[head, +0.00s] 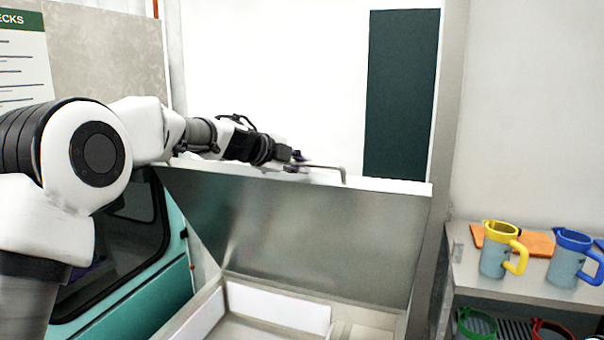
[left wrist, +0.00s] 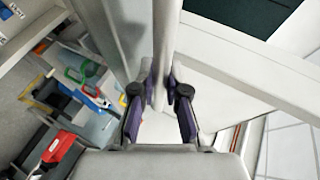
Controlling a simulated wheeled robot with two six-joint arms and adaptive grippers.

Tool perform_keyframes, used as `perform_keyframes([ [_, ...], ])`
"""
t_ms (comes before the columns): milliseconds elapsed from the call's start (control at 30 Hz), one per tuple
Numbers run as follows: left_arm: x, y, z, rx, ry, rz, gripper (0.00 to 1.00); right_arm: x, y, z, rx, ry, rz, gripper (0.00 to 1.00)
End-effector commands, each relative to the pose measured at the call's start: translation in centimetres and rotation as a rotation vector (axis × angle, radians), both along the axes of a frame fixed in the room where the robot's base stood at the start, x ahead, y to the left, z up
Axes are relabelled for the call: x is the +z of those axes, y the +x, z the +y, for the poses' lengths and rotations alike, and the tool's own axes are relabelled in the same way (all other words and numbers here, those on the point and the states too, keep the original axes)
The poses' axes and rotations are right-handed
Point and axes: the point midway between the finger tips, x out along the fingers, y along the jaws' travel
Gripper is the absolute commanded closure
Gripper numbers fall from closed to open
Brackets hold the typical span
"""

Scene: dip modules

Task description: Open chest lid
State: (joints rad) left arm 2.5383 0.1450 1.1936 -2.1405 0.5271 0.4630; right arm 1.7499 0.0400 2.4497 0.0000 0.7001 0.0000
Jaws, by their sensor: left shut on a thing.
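The chest lid (head: 310,235) stands raised and tilted in the head view, its grey inner face showing above the open chest (head: 192,318). A thin bent handle (head: 330,168) runs along the lid's upper edge. My left gripper (head: 297,163) is at this handle, behind the top edge of the lid. In the left wrist view, the two dark purple fingers of the gripper (left wrist: 160,100) are closed on the handle bar (left wrist: 161,60). The lid hides part of the handle's far side. My right gripper is in neither view.
A grey shelf (head: 470,282) at the right holds a yellow-handled mug (head: 492,262) and a blue-handled mug (head: 566,268), with red and green items below. A teal machine with a dark window (head: 175,300) stands left of the chest. A white wall panel (head: 270,70) rises behind the lid.

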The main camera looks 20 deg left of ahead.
Motion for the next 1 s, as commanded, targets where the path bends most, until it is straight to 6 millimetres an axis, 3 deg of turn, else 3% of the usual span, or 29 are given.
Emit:
perform_keyframes([
  [500,-0.07,-0.11,-0.08,-0.002,-0.002,0.021,1.0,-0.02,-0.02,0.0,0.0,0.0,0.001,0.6],
  [533,-0.08,-0.11,-0.08,-0.002,-0.002,0.021,0.76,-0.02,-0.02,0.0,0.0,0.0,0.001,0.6],
  [600,-0.06,-0.11,-0.07,-0.002,-0.002,0.021,0.61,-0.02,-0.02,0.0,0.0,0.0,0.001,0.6],
  [1000,0.69,-0.93,0.46,0.0,-0.002,0.016,0.61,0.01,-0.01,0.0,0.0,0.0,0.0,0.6],
])
